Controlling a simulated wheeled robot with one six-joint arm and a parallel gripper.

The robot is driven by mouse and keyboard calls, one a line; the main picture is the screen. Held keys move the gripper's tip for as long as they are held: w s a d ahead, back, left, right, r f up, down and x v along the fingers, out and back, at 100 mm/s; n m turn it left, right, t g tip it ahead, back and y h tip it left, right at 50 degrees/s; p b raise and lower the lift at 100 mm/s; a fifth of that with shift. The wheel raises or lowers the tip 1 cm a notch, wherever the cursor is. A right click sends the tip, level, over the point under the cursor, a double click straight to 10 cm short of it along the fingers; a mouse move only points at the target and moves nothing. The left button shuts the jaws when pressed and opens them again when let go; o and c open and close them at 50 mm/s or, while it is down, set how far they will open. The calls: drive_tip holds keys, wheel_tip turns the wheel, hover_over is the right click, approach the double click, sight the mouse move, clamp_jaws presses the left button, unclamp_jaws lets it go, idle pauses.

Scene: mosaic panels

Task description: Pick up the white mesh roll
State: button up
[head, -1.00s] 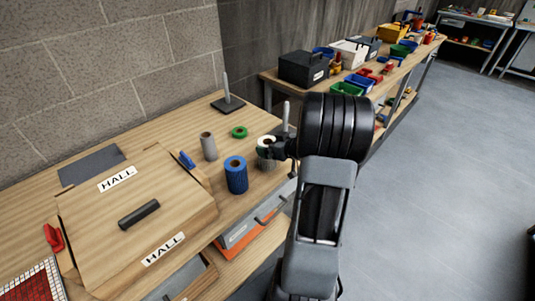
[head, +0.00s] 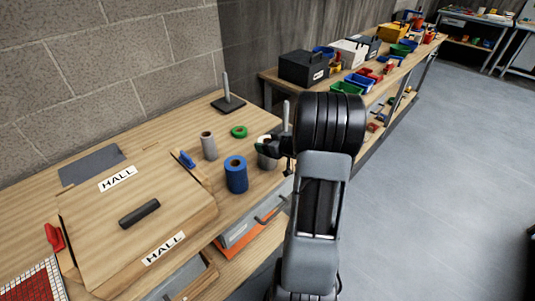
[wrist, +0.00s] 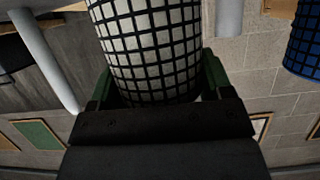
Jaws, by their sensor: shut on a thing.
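The white mesh roll (wrist: 150,45) fills the top middle of the wrist view, white with a black grid. My gripper (wrist: 158,82) is shut on it, with a green finger at each side of the roll. In the head view the roll (head: 267,161) is upright near the right end of the wooden bench, partly hidden by my gripper (head: 268,144). I cannot tell whether its base touches the bench.
A blue mesh roll (head: 236,175) stands just left of it and a grey roll (head: 209,146) behind that. A green tape ring (head: 239,131) lies flat nearby. An upright post (head: 286,115) rises behind my gripper. A wooden HALL panel (head: 110,220) covers the bench's left part.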

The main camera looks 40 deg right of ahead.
drive_tip(key=c, duration=0.5)
drive_tip(key=shift+r, duration=0.1)
